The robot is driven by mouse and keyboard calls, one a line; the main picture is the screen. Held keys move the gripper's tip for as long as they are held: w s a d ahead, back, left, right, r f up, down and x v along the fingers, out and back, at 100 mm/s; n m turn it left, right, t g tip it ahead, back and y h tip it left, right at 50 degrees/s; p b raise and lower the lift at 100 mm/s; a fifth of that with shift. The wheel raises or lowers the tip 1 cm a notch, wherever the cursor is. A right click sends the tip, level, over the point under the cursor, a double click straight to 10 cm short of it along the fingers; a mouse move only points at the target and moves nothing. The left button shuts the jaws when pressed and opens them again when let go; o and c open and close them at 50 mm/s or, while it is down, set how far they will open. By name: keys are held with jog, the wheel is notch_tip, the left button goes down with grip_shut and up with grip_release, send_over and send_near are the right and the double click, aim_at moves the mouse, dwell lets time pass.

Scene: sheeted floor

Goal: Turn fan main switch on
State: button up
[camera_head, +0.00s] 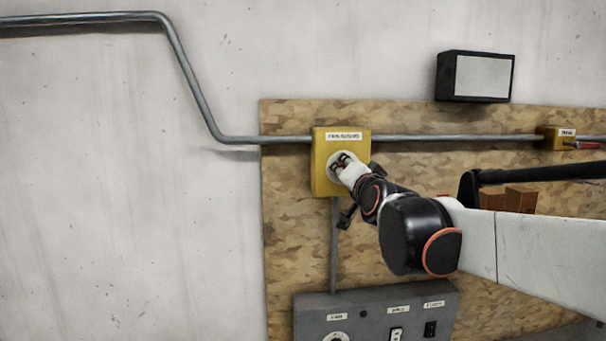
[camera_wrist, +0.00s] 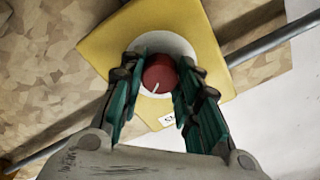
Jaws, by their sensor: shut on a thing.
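The yellow switch box (camera_head: 322,178) is fixed to the chipboard panel, with a small label along its top that is too blurred to read surely. Its round red knob (camera_wrist: 158,73) sits on a white disc in the wrist view. A white line on the knob points to the lower edge of that picture. My gripper (camera_wrist: 160,64) is shut on the knob, with a green-padded finger on each side. In the head view my gripper (camera_head: 344,161) is at the box front and hides the knob.
A black-framed box (camera_head: 482,77) hangs above. A grey panel (camera_head: 375,305) with switches is below. The wall at left is clear apart from conduit.

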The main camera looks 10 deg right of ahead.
jog(key=m, duration=0.6)
jog(key=shift+b, duration=0.4)
jog(key=shift+m, duration=0.3)
jog(key=o, duration=1.1)
jog(key=shift+s, duration=0.15)
jog(key=s, duration=1.1)
jog(key=shift+s, duration=0.35)
